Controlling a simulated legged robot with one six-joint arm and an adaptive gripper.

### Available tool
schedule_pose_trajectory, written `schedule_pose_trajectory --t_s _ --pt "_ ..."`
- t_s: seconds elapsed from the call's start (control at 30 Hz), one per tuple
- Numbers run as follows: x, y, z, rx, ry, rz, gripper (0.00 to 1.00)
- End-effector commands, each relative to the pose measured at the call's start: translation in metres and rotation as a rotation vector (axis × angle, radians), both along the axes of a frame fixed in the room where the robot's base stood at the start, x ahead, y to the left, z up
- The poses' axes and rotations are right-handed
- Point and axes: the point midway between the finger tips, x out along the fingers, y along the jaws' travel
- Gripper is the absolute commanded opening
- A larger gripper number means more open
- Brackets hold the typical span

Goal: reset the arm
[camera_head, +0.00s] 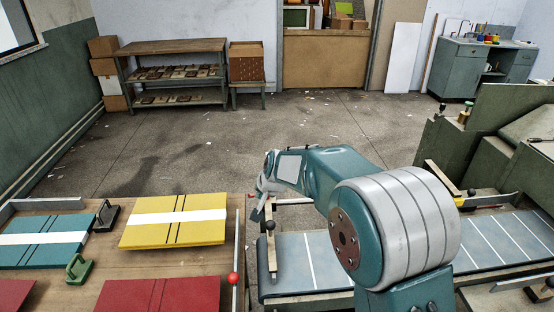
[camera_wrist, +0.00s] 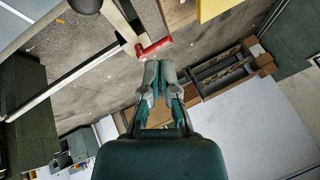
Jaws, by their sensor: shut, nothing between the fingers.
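My teal and grey arm (camera_head: 335,170) is bent in front of me, its forearm reaching left over the near end of the feeder. In the wrist view my gripper (camera_wrist: 159,68) has its two grey fingers together with nothing between them. In the head view the wrist is at the left end of the arm, and the fingers cannot be made out clearly.
A wooden table (camera_head: 215,262) at lower left holds yellow (camera_head: 174,220), teal (camera_head: 45,239) and red (camera_head: 160,296) boards. The grey feeder bed (camera_head: 318,262) with white lines lies under my arm. A red-ended lever (camera_wrist: 153,46) appears just beyond the fingertips. The floor (camera_head: 190,145) behind is open.

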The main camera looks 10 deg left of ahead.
Motion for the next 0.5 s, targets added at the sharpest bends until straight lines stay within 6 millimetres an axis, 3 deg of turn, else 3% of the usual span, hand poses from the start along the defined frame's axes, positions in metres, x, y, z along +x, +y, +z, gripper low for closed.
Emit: schedule_pose_trajectory --t_s 0.17,0.5 --pt "-0.006 -0.016 0.016 -0.006 -0.009 -0.001 0.00" --pt "-0.062 -0.097 0.085 -0.085 -0.041 0.014 0.00"
